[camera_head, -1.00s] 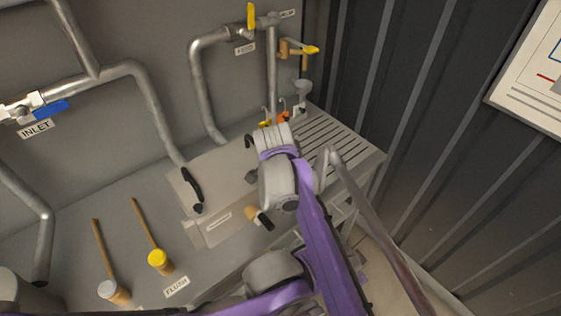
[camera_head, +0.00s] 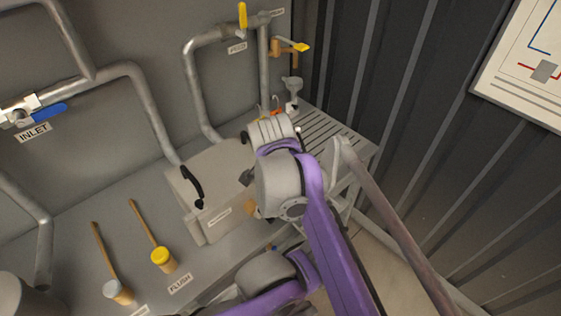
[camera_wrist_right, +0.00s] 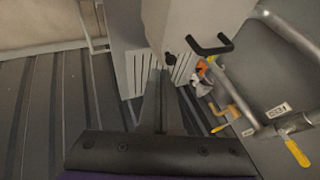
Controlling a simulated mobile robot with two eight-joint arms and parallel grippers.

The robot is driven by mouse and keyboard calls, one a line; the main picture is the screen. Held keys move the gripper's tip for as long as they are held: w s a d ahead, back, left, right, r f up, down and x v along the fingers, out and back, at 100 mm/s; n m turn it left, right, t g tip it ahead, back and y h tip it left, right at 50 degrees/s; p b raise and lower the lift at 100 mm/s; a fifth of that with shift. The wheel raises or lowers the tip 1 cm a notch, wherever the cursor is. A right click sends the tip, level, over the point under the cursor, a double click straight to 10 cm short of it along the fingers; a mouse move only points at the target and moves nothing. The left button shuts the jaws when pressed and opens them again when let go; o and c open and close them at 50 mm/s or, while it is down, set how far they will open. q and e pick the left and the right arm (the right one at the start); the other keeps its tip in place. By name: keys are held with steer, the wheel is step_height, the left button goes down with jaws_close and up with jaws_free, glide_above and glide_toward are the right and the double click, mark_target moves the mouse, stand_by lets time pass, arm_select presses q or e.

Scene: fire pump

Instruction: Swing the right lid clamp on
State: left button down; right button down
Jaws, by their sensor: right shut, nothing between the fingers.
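The grey pump box (camera_head: 215,172) stands on the bench with a black handle (camera_head: 192,187) on its lid. A tan knob (camera_head: 250,208) sits at the front right of the box, partly behind my right arm; I cannot tell whether it belongs to the right lid clamp. My right gripper (camera_head: 246,178) is at the right part of the lid, its dark fingertips small and partly hidden by my wrist. My left gripper is out of view.
A slatted drain board (camera_head: 335,140) lies right of the box. Pipes with a yellow-handled valve (camera_head: 243,16) rise behind. Two wooden-handled tools, one with a yellow head (camera_head: 163,258), lie at the left front.

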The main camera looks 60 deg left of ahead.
steer(key=shift+s+a+v, duration=0.15)
steer(key=shift+v, duration=0.8)
steer(key=shift+s+a+v, duration=0.1)
steer(key=shift+v, duration=0.8)
